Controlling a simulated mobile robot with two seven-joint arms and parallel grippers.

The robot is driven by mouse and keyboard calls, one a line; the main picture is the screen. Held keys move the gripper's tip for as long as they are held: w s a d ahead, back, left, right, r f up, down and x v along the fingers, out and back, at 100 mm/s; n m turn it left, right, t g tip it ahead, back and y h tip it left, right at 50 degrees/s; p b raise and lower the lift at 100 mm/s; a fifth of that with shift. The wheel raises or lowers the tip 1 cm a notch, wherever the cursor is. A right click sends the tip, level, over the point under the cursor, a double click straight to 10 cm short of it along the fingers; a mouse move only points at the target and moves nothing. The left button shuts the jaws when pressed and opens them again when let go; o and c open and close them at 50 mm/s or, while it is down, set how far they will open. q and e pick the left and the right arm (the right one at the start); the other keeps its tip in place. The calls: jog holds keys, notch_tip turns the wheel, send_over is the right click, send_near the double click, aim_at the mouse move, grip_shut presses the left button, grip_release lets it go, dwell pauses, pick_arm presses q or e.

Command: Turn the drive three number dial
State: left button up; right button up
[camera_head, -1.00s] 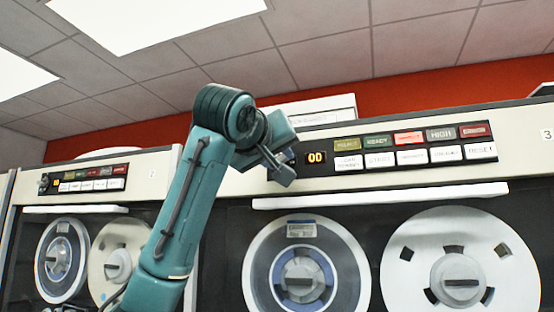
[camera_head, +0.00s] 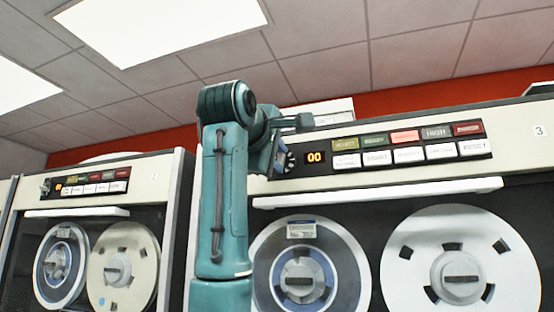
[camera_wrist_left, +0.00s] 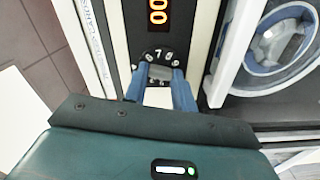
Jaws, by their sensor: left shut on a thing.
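The drive three number dial (camera_head: 291,161) is black with white digits, on the control panel left of an orange display (camera_head: 315,157) reading 00. In the left wrist view the dial's rim (camera_wrist_left: 160,54) shows a few digits below the display (camera_wrist_left: 158,11). My left gripper (camera_head: 286,142) is at the dial, its wrist hiding part of it. In the left wrist view its two blue fingers (camera_wrist_left: 160,74) are on either side of the dial's middle, shut on it. My right gripper is in neither view.
A row of coloured and white buttons (camera_head: 409,145) lies right of the display. A white ledge (camera_head: 378,192) juts out below the panel, above two tape reels. Another drive (camera_head: 95,230) stands to the left with a similar panel.

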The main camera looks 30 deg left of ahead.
pick_arm(q)
jog(key=n, duration=0.2)
jog(key=shift+n, duration=0.4)
jog(key=n, duration=0.2)
jog(key=shift+n, duration=0.4)
jog(key=shift+f+n+p, duration=0.1)
jog(key=shift+n+p, duration=0.4)
jog(key=shift+n, duration=1.4)
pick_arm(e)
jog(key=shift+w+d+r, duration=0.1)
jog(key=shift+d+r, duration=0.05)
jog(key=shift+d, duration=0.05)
pick_arm(q)
jog(key=shift+f, duration=0.1)
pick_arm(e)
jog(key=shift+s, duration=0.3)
pick_arm(q)
jog(key=o, duration=1)
